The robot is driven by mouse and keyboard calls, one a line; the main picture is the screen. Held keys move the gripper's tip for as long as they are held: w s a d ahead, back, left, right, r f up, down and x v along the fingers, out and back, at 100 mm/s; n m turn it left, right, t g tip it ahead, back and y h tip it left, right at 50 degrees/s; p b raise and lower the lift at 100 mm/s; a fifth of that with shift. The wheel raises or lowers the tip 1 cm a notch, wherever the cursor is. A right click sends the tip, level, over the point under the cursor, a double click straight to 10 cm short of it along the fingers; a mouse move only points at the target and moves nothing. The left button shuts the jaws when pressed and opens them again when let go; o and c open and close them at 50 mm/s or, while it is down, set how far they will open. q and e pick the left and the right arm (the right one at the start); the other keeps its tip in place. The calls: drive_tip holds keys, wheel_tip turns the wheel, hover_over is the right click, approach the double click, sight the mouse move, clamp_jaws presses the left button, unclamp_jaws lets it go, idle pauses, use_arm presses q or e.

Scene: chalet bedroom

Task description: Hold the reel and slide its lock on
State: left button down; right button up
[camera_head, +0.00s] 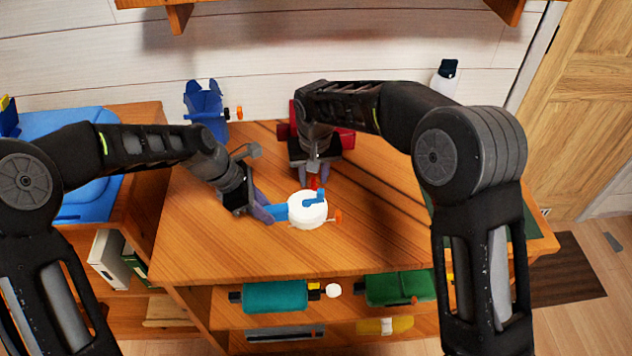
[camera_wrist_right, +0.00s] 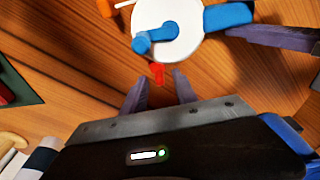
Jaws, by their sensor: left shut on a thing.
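The reel (camera_head: 301,214) is a white disc with a blue crank on top, a blue handle (camera_head: 281,212) to its left and an orange knob (camera_head: 338,216) to its right. It also shows at the top of the right wrist view (camera_wrist_right: 186,22). My left gripper (camera_head: 268,213) is shut on the blue handle. A small red piece, apparently the lock (camera_wrist_right: 157,70), sits at the reel's near edge in the right wrist view. My right gripper (camera_wrist_right: 158,82) points down behind the reel in the head view (camera_head: 314,182). Its fingers are apart, with the red piece just beyond and between their tips.
A blue holder (camera_head: 206,106) stands at the back left of the wooden table (camera_head: 230,255). A red object (camera_head: 346,138) lies behind my right gripper. Teal (camera_head: 276,296) and green (camera_head: 398,288) items lie on the shelf below. The tabletop's front is clear.

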drive_tip(key=r, duration=0.4)
drive_tip(key=shift+s+r, duration=0.35)
use_arm(q)
drive_tip(key=c, duration=1.1)
unclamp_jaws()
drive_tip(key=v, duration=1.2)
